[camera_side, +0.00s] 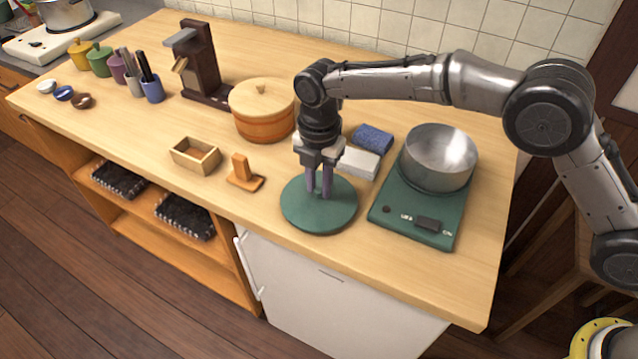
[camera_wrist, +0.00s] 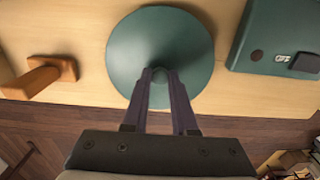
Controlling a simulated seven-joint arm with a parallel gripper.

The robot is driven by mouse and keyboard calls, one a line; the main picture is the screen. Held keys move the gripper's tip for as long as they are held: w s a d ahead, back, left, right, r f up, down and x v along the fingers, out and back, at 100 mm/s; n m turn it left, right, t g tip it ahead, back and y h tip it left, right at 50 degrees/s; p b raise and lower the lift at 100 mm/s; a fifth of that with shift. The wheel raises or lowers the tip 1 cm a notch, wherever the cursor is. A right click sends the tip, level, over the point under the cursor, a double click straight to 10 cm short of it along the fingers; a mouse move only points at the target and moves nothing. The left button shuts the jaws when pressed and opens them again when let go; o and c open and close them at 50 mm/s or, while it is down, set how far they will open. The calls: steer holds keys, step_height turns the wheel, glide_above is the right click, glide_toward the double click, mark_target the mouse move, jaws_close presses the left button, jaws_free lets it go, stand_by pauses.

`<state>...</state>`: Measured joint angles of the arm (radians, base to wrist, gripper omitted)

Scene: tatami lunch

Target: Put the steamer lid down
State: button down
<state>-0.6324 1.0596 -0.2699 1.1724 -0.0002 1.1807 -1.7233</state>
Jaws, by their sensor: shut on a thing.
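The steamer lid appears to be the round dark green disc (camera_side: 300,216), a shallow cone with a small knob. My gripper (camera_side: 319,194) points straight down over its middle, and its two purple-grey fingers are shut on the knob. In the wrist view, the lid (camera_wrist: 135,45) lies level ahead of the fingers, and my gripper (camera_wrist: 159,75) meets it at the knob. The lid is over the front part of the wooden counter (camera_side: 215,215), near its front edge. I cannot tell whether its underside touches the counter.
A green scale or hotplate (camera_side: 413,233) with a metal pot (camera_side: 438,158) stands close right. A wooden stand (camera_side: 244,175) and an open box (camera_side: 195,157) are left.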

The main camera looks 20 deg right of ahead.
mark_target(319, 189)
steer(key=shift+f, duration=0.25)
steer(key=shift+f, duration=0.15)
steer(key=c, duration=0.7)
jaws_free()
step_height(319, 189, up, 12)
